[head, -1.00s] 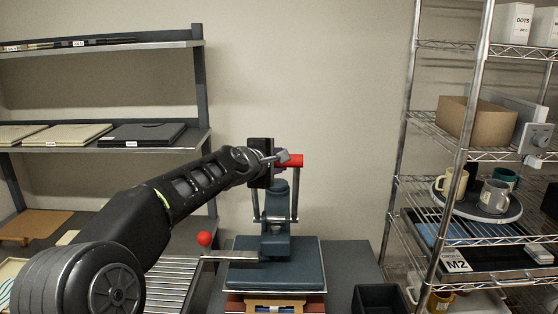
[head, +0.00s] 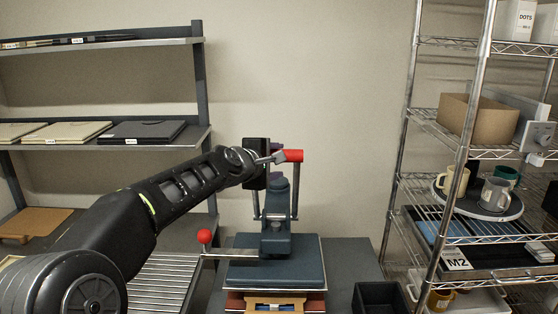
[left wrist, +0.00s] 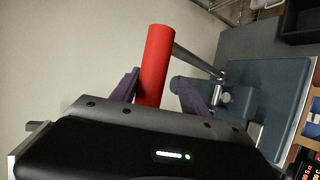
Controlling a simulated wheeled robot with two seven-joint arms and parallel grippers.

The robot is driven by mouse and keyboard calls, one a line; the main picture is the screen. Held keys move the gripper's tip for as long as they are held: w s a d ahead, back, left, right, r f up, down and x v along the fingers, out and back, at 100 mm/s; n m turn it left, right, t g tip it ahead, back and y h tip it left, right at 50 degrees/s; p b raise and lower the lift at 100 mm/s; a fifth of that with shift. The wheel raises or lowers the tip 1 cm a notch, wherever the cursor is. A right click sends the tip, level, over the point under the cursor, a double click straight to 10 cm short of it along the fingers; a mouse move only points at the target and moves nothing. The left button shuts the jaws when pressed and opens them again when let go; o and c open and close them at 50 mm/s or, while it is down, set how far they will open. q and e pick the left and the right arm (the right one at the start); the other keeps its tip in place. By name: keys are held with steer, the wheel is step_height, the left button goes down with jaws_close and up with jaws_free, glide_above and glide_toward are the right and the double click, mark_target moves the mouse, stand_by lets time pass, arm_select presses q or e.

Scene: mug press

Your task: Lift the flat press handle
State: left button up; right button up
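The flat press (head: 277,244) stands on the table, with a dark blue upper plate and a central post. Its red handle bar (head: 293,156) is up above the post, on metal arms. In the left wrist view the red handle (left wrist: 155,60) runs between the purple fingers of my left gripper (left wrist: 158,88). The fingers are spread, with a narrow gap at the right finger; the left finger is close to the handle and contact there is unclear. In the head view my left gripper (head: 278,157) is at the handle's left end. My right gripper is not shown.
A red ball knob (head: 204,237) on a lever sits left of the press. A black bin (head: 380,297) is at the right. A wire rack (head: 470,150) with mugs stands further right. A grey shelf (head: 100,148) with flat folders is at the left.

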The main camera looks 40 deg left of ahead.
arm_select(q)
steer(key=shift+v, duration=2.65)
steer(key=shift+s, duration=0.1)
steer(key=s+r+p, duration=0.4)
steer(key=s+r, duration=0.1)
steer(key=r, duration=0.1)
steer(key=shift+s+r, duration=0.35)
steer(key=shift+r, duration=0.05)
